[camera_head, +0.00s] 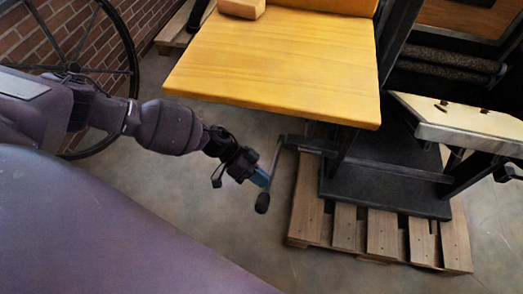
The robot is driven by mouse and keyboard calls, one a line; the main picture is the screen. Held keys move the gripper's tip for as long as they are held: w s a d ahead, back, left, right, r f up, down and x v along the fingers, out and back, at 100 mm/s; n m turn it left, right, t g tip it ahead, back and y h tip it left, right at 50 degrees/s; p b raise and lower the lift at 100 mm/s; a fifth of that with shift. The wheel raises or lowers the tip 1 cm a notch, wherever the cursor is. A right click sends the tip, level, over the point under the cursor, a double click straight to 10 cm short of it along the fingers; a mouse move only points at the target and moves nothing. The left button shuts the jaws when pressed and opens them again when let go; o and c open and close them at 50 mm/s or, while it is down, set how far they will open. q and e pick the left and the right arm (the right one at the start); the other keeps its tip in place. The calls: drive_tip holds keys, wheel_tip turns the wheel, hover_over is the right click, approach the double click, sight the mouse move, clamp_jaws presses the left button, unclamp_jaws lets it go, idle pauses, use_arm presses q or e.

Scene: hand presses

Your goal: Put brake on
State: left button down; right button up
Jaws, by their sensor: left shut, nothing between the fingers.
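A metal crank lever (277,160) with a black handle (262,203) hangs from a dark bar under the front right corner of the wooden table board. I cannot tell for sure whether this lever is the brake. My left gripper (263,180), with blue fingertips, is shut and empty. It is right beside the lever, just above the black handle; whether it touches the lever cannot be told. My right gripper is not in view.
The wooden board (275,60) overhangs the lever, with a wooden block (242,8) on it. The dark press base (385,180) stands on a wooden pallet (381,235). A spoked wheel (135,60) is at the left by a brick wall. Concrete floor is clear in front.

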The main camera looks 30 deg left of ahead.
use_arm(q)
drive_tip(key=s+f, duration=0.4)
drive_tip(key=f, duration=0.3)
drive_tip(key=shift+d+f+m+t, duration=0.25)
drive_tip(key=shift+d+m+t, duration=0.05)
drive_tip(key=shift+d, duration=0.15)
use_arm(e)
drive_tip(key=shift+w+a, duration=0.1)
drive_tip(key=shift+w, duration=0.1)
use_arm(q)
drive_tip(key=shift+y+b, duration=0.3)
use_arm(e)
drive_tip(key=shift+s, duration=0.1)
use_arm(q)
drive_tip(key=w+a+r+p, duration=0.1)
drive_tip(key=a+r+p, duration=0.3)
drive_tip(key=a+r, duration=0.5)
drive_tip(key=shift+a+r+p, duration=0.2)
drive_tip(key=shift+r+p, duration=0.15)
drive_tip(key=shift+r, duration=0.25)
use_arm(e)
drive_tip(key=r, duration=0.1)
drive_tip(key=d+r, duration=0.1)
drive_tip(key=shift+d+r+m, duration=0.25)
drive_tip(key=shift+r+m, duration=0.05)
